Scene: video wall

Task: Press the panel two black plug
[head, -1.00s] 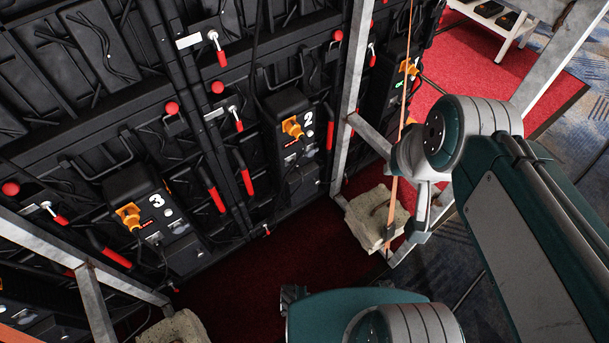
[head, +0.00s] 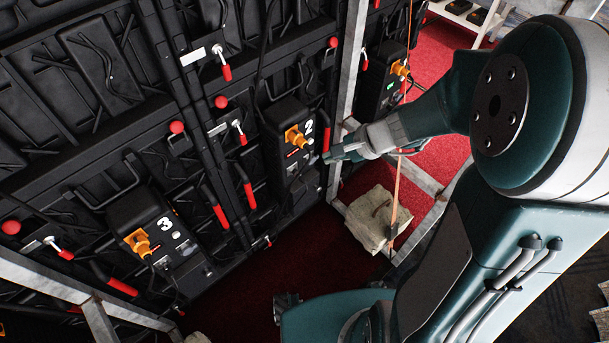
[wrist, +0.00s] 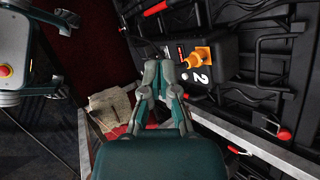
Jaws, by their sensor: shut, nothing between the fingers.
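Panel two's black control box (head: 280,114) carries a white number 2, an orange plug (head: 295,137) and small round buttons. In the wrist view the orange plug (wrist: 201,57) and the 2 stand right of the fingertips. A separate black plug is hard to tell from the dark box and cables around it. My gripper (head: 329,156) reaches in from the right, beside the lower right side of the box. In the wrist view my gripper (wrist: 165,65) has its fingers together, empty, pointing at the box's lower part. I cannot tell whether the tips touch anything.
A metal post (head: 350,75) stands just right of panel two. A pale sandbag (head: 368,220) lies on the frame's foot below my arm. Panel three's box (head: 140,212) is lower left. Red handles and cables cover the wall. Red carpet (head: 245,290) lies below.

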